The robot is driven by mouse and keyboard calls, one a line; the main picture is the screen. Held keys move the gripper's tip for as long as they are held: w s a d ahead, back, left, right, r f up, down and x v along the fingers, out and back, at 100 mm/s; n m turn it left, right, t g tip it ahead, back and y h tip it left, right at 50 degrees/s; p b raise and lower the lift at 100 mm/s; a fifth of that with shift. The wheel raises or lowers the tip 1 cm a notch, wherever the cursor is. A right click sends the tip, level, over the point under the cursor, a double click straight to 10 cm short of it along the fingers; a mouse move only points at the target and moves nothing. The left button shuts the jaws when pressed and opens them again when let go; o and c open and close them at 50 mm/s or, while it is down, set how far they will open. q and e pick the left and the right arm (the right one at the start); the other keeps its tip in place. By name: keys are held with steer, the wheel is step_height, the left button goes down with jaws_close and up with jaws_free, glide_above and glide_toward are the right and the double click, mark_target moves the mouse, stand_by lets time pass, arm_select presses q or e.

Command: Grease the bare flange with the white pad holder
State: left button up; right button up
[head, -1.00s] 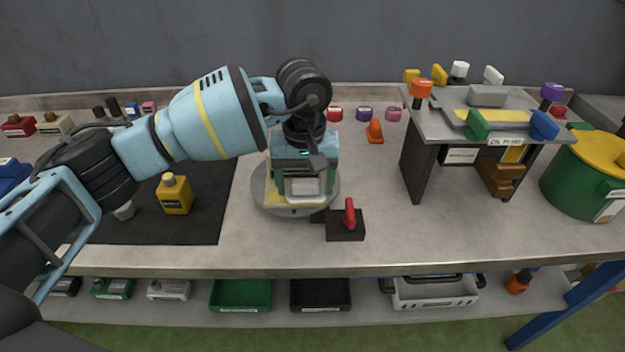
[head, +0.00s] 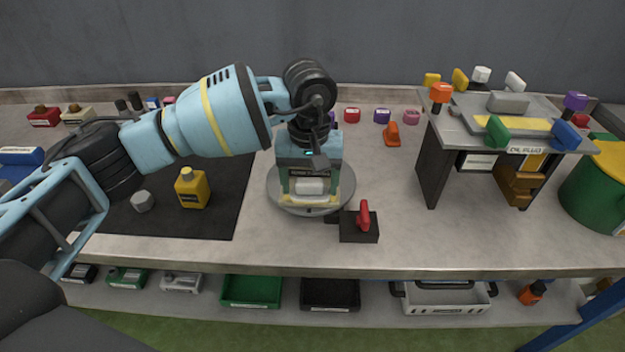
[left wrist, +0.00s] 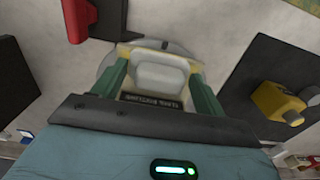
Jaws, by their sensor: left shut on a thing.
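My left gripper (head: 309,188) points down over the round grey turntable (head: 282,203), its green fingers shut on a pale grey-white block (head: 309,186). In the left wrist view the block (left wrist: 160,76) lies between the two fingers, with a dark labelled strip beside it. Cream-yellow parts show around the fingertips on the turntable. I cannot tell whether they touch the block, nor make out a bare flange. Two white-topped holders (head: 481,74) (head: 515,82) stand at the back of the grey stand at right. My right gripper is not in view.
A black block with a red lever (head: 364,216) stands at the turntable's front right. A yellow bottle (head: 192,188) and a grey nut (head: 143,201) are on the dark mat at left. The stand (head: 428,165) and a green pot (head: 592,196) occupy the right. The bench between turntable and stand is mostly clear.

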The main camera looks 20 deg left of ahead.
mark_target(311, 180)
arm_select(q)
steer(key=shift+r, duration=0.1)
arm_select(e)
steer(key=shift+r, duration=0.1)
arm_select(q)
steer(key=shift+r+p, duration=1.15)
steer(key=shift+r, duration=2.55)
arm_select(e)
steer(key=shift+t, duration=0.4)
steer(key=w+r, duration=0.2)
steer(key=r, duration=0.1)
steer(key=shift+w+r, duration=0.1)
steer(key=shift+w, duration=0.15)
arm_select(q)
steer(key=shift+d, duration=0.15)
